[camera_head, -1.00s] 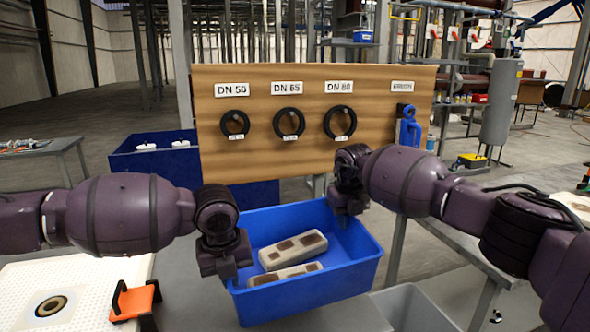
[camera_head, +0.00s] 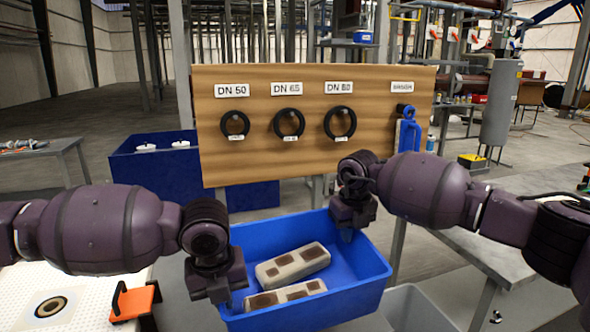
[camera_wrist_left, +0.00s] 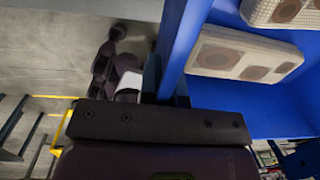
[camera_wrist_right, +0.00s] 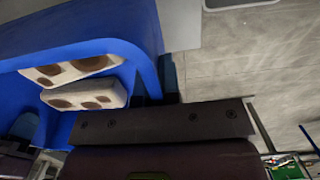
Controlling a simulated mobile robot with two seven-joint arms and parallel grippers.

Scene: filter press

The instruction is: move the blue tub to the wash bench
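The blue tub (camera_head: 372,282) is low in the middle of the head view, with two pale blocks (camera_head: 292,264) with brown patches inside it. My left gripper (camera_head: 222,298) is at its left wall; in the left wrist view the wall (camera_wrist_left: 184,38) runs between the fingers (camera_wrist_left: 166,92). My right gripper (camera_head: 350,232) is at the far right part of the rim; in the right wrist view the wall (camera_wrist_right: 148,62) enters between the fingers (camera_wrist_right: 158,90). Both look shut on the walls. The tub's underside is hidden. I cannot tell which surface is the wash bench.
A wooden board (camera_head: 260,170) with black rings and a blue brush (camera_head: 408,135) stands behind the tub. A white perforated top (camera_head: 85,300) with an orange piece (camera_head: 136,302) is at left. A grey bin (camera_head: 412,310) and grey table (camera_head: 490,250) are at right. A dark blue container (camera_head: 150,168) stands behind.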

